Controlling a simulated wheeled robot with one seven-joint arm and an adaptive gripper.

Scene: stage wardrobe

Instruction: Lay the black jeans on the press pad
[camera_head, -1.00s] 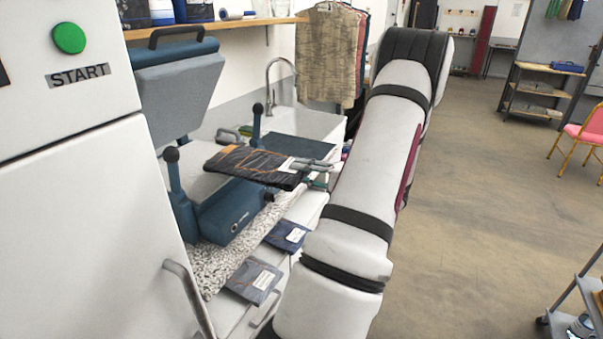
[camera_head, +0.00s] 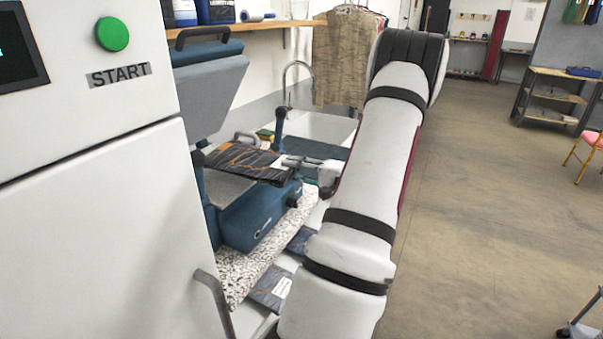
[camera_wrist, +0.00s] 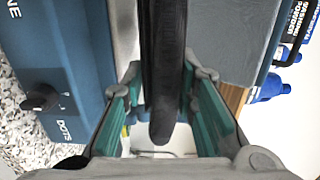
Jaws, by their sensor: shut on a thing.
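The folded black jeans (camera_head: 243,160), dark with orange-brown lines, are held out flat in my gripper (camera_head: 318,168). They overlap the back part of the grey press pad (camera_head: 228,189) in the head view and appear raised above it. The wrist view shows the jeans edge-on (camera_wrist: 163,75) as a dark band between the teal finger pads of my gripper (camera_wrist: 163,108). The blue press body (camera_head: 258,218) is at left in the wrist view (camera_wrist: 60,60). The press's upper grey platen (camera_head: 210,95) is raised. Contact between jeans and pad cannot be told.
A white cabinet with a green START button (camera_head: 112,34) stands close at left. A sink tap (camera_head: 290,80) and hanging garments (camera_head: 345,60) are behind.

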